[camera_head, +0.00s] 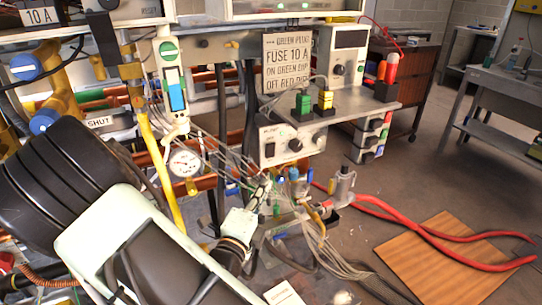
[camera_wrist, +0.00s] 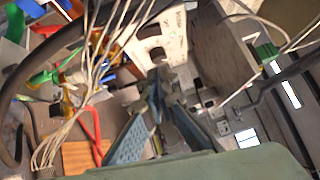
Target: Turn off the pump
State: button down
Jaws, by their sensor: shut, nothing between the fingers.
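A sign (camera_head: 290,62) reads in part "FUSE 10 A", "ON GREEN" and "OFF RED"; its top line is hard to read. Below it, a green block (camera_head: 303,104) and a yellow block (camera_head: 325,101) stand on a grey shelf. A white control box (camera_head: 292,143) with a dark knob hangs beneath. In the head view my gripper (camera_head: 262,188) is among thin cables below the control box.
White cables (camera_wrist: 95,85) hang close to my gripper. A pressure gauge (camera_head: 185,163), a yellow pipe (camera_head: 160,170) and a "SHUT" label (camera_head: 99,121) are at left. Red hoses (camera_head: 430,235) cross a wooden board (camera_head: 440,265) on the floor. Open floor lies at right.

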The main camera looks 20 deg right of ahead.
jog(key=b, duration=0.4)
send_near(274, 147)
jog(key=x, duration=0.5)
jog(key=shift+s+d+f, duration=0.1)
jog(key=shift+d+f, duration=0.05)
jog(key=shift+d, duration=0.3)
jog(key=shift+w, duration=0.35)
jog(key=shift+r+p, duration=0.25)
jog(key=shift+p, duration=0.15)
jog(key=shift+w+r+p, duration=0.2)
jog(key=shift+r+p, duration=0.1)
jog(key=shift+p, duration=0.8)
jog(key=shift+f, duration=0.3)
